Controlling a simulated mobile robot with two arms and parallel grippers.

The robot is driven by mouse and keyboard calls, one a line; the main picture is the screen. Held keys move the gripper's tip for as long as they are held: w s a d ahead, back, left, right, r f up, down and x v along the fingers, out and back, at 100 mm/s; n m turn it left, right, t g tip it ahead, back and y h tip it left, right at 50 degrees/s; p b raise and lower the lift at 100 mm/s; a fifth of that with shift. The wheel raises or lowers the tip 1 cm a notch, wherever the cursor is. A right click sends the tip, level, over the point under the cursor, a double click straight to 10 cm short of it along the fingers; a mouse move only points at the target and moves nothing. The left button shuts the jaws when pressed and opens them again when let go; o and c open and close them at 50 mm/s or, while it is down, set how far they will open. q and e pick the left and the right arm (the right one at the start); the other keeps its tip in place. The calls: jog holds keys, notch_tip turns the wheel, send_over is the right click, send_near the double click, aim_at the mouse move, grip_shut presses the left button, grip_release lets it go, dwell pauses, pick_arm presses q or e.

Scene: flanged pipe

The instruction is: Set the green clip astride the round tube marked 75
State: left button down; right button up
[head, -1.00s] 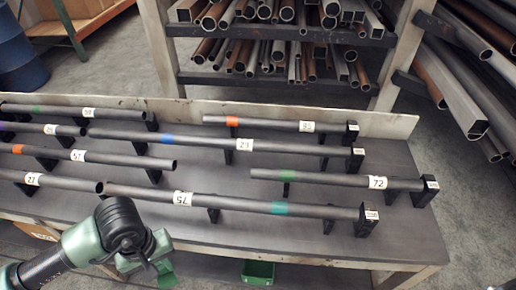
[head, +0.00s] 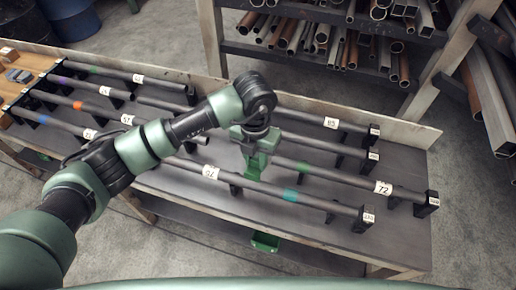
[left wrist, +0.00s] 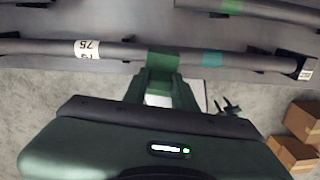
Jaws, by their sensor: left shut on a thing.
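The round tube marked 75 (head: 330,204) lies on black supports along the front of the table, with a white 75 label and a teal band. In the left wrist view the tube (left wrist: 120,51) crosses the picture. My left gripper (head: 255,158) points down over the tube, between label and band. It is shut on the green clip (head: 253,170). In the left wrist view the clip (left wrist: 163,61) lines up with the tube and covers a short stretch of it. I cannot tell whether it is fully seated.
Other labelled tubes, such as the one marked 72 (head: 340,178), lie on supports behind. A pipe rack (head: 330,75) stands beyond the table. Cardboard boxes (left wrist: 295,138) show on the floor.

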aim_at(258, 171)
pick_arm(q)
jog(key=shift+w+d+r+n, duration=0.1)
jog(key=shift+d+r+n, duration=0.2)
jog(key=shift+n, duration=0.2)
jog(key=shift+f+b, duration=0.8)
jog(key=shift+f, duration=0.6)
notch_tip(258, 171, down, 4)
jog(key=b, duration=0.2)
jog(key=shift+f+b, duration=0.2)
jog(key=shift+b, duration=0.2)
jog(key=shift+f+b, duration=1.15)
jog(key=shift+f, duration=0.1)
jog(key=shift+f+b, duration=0.6)
jog(key=shift+b, duration=0.1)
jog(key=c, duration=1.1)
grip_release()
